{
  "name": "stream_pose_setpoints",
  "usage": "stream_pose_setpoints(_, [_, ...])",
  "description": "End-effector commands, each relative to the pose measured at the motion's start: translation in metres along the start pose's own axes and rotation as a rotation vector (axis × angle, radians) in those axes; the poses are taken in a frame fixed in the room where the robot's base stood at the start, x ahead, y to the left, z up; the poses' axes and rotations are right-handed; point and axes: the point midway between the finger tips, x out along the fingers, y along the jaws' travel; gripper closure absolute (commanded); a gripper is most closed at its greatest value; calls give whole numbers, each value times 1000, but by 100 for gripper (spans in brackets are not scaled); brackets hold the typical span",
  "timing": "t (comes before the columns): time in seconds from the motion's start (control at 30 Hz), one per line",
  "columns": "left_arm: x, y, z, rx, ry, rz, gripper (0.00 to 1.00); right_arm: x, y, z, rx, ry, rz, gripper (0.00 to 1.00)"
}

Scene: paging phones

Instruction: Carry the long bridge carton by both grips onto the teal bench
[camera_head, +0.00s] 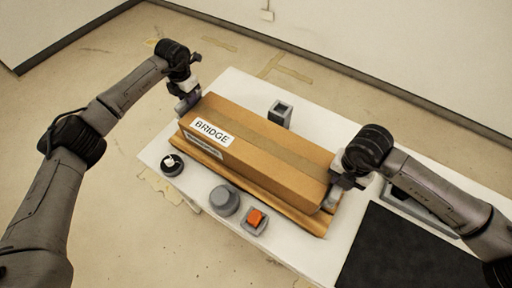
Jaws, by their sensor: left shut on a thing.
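The long brown bridge carton (262,150), with a white BRIDGE label, lies slantwise over the white table. Brown cardboard shows along its near lower side; I cannot tell whether the carton touches what is beneath it. My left gripper (188,104) is at the carton's left end, shut on its grip. My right gripper (335,194) is at the carton's right end; its fingers are partly hidden, and I cannot tell whether they are shut. The grips themselves are mostly hidden by the grippers. No teal bench shows in this view.
On the white table (153,152) stand a black round object (172,165), a grey cylinder (224,201) and an orange-topped block (255,219) before the carton. A grey holder (280,114) stands behind it. A black mat (405,252) lies at right. Bare floor shows at left.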

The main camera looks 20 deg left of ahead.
Motion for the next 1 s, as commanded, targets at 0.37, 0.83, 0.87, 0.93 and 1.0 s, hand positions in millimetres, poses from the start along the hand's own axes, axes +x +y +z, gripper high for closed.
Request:
stream_pose_setpoints(0.37, [0,0,0,0,0,0,100,0,0,0,0,0,0,100])
stream_pose_setpoints(0.83, [-2,0,0,0,-3,0,100,-2,0,0,0,-2,1,100])
stream_pose_setpoints(0.87, [-2,0,0,0,-3,0,100,-2,0,0,0,-2,1,100])
stream_pose_setpoints(0.93, [-3,0,0,0,-3,0,100,-3,0,0,0,-2,1,100])
stream_pose_setpoints(1.0, [-4,0,0,0,-3,0,100,-4,0,0,0,-2,1,100])
